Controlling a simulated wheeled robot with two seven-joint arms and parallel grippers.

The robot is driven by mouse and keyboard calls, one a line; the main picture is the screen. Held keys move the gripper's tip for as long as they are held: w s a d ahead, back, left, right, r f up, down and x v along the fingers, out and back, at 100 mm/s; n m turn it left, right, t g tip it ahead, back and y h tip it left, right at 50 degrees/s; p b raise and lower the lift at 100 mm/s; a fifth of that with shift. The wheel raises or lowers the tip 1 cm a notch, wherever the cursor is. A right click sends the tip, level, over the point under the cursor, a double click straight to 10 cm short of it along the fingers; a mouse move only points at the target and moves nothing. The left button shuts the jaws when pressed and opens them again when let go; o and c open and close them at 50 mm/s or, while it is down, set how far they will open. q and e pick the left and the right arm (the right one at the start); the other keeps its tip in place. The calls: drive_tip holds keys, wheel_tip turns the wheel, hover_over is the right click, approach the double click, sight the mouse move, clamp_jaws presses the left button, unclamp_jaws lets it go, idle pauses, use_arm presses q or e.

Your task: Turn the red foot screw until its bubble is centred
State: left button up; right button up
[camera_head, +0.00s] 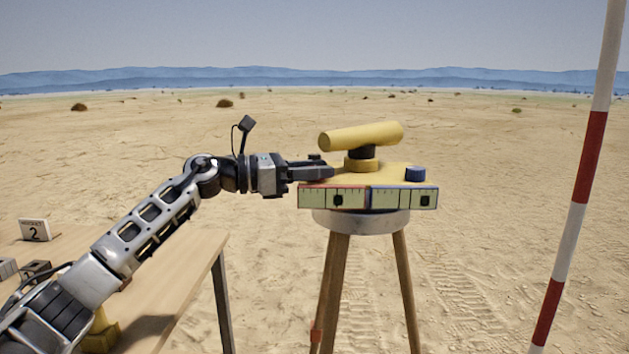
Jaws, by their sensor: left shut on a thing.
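A yellow surveying instrument (361,136) sits on a yellow base plate (385,178) on a wooden tripod. The front of the base carries a red-edged scale (318,197) at left and a blue-edged scale (400,198) at right. The dark bubble (338,200) in the red-edged scale lies near its middle. The dark bubble (425,201) in the blue-edged scale lies well right of its middle. A blue foot screw (415,174) stands on the right of the plate. My left gripper (322,171) is shut at the plate's left side; its fingers hide the red foot screw. My right gripper is out of view.
A wooden table (185,275) stands at lower left, with a sign (35,230) marked 2, grey blocks (36,269) and a yellow object (100,337). The tripod legs (335,285) spread below the instrument. A red-and-white pole (577,200) stands at right. Open sand lies between.

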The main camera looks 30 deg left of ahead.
use_arm(q)
drive_tip(key=shift+m+g+h, duration=0.4)
drive_tip(key=shift+g+h, duration=0.1)
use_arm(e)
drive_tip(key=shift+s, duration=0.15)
use_arm(q)
drive_tip(key=o, duration=1)
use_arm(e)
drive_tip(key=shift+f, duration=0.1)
use_arm(q)
drive_tip(key=b+v, duration=0.5)
drive_tip(key=v, duration=1.1)
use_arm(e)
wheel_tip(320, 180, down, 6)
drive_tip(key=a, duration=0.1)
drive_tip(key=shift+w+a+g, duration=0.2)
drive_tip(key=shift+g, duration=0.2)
